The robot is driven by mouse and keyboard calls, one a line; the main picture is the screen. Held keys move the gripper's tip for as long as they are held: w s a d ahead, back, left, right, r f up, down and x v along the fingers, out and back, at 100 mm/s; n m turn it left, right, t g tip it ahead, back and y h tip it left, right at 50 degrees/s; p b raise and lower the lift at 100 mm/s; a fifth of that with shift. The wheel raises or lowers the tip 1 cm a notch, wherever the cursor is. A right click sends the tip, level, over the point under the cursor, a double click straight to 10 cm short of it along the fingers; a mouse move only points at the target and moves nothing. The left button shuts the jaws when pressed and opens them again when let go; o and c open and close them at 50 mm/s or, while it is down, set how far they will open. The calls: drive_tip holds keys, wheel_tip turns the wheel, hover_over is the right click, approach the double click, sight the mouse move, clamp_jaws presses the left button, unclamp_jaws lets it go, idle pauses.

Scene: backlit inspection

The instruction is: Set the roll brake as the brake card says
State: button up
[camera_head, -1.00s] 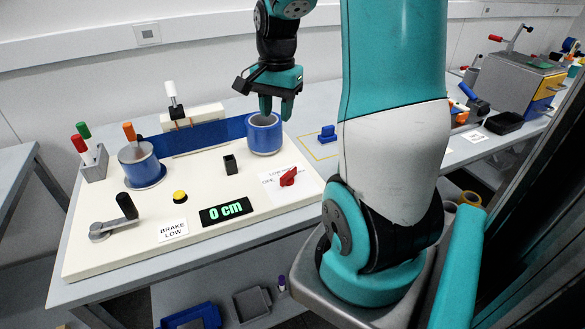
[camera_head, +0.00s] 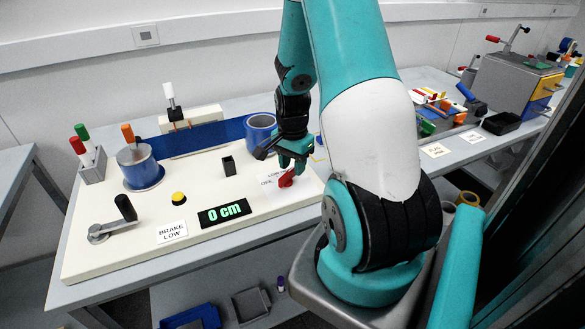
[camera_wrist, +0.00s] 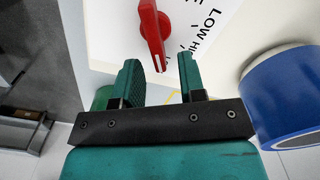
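The brake card (camera_head: 172,231) lies on the cream board's front edge and reads "BRAKE LOW". The red brake knob (camera_head: 286,179) sits on a white label plate (camera_head: 268,182) at the board's right end. In the wrist view the red knob (camera_wrist: 152,33) lies just beyond the fingertips, beside the words LOW and HIGH. My gripper (camera_wrist: 160,67) is open with nothing between its fingers. In the head view my gripper (camera_head: 291,164) is right at the knob and hides part of it and its label. I cannot tell whether a finger touches the knob.
The cream board (camera_head: 120,258) also holds a display reading "0 cm" (camera_head: 224,212), a crank (camera_head: 113,220), a yellow button (camera_head: 179,198), a small black post (camera_head: 228,165) and two blue rolls, (camera_head: 140,167) and (camera_head: 261,127). The right roll (camera_wrist: 285,97) stands close beside my gripper.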

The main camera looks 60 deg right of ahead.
drive_tip(key=shift+f, duration=0.85)
drive_tip(key=shift+c, duration=0.4)
clamp_jaws()
